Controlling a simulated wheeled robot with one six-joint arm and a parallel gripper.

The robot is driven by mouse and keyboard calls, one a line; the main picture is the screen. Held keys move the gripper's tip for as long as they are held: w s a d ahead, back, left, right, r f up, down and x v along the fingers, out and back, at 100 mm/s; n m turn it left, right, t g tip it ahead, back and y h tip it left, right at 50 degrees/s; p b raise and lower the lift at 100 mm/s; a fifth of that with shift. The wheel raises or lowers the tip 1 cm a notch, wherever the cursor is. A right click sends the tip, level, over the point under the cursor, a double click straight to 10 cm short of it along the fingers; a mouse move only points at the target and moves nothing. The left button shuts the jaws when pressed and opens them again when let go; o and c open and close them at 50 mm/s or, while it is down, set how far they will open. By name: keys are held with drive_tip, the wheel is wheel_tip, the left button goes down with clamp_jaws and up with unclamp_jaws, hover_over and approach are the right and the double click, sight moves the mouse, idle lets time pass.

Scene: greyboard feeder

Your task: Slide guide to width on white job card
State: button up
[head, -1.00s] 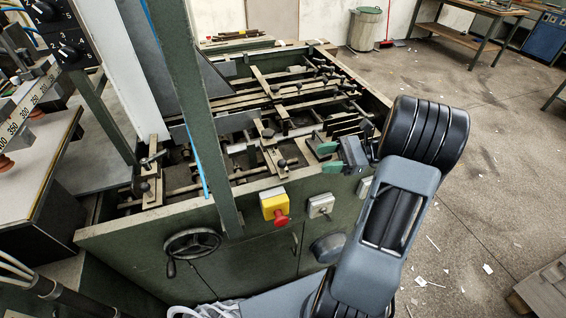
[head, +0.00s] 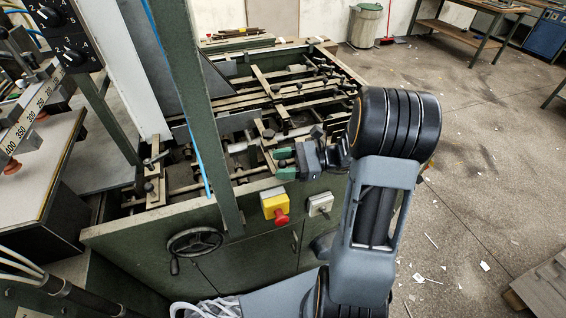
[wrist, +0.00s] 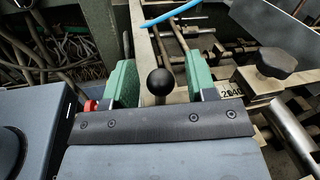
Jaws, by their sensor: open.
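My gripper (head: 284,164) is over the near right side of the feeder bed in the head view. In the wrist view its two green fingers (wrist: 160,76) are apart. A black ball knob (wrist: 160,82) on a light metal bar shows between them; I cannot tell whether either finger touches it. The guide cannot be told for sure among the bars in the head view. I cannot make out a white job card.
The green feeder frame (head: 135,236) surrounds bars, rods and clamps. A green post (head: 187,105) with a blue hose rises at its near side. A yellow box with a red button (head: 275,205) and a handwheel (head: 194,243) are on the front. Open floor lies right.

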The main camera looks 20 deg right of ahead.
clamp_jaws()
idle(0.4)
drive_tip(key=shift+w+r+p, duration=0.15)
drive_tip(key=shift+w+p, duration=0.25)
drive_tip(key=shift+w, duration=0.25)
drive_tip(key=shift+w+f, duration=0.2)
drive_tip(key=shift+w, duration=0.3)
unclamp_jaws()
drive_tip(key=shift+s, duration=0.15)
drive_tip(key=shift+d, duration=0.15)
drive_tip(key=s+d, duration=0.1)
drive_tip(key=d, duration=0.3)
drive_tip(key=d+b, duration=0.1)
drive_tip(key=d, duration=0.4)
drive_tip(key=s+d+b, duration=0.1)
drive_tip(key=d, duration=0.3)
drive_tip(key=shift+s+d, duration=0.15)
drive_tip(key=shift+s, duration=0.2)
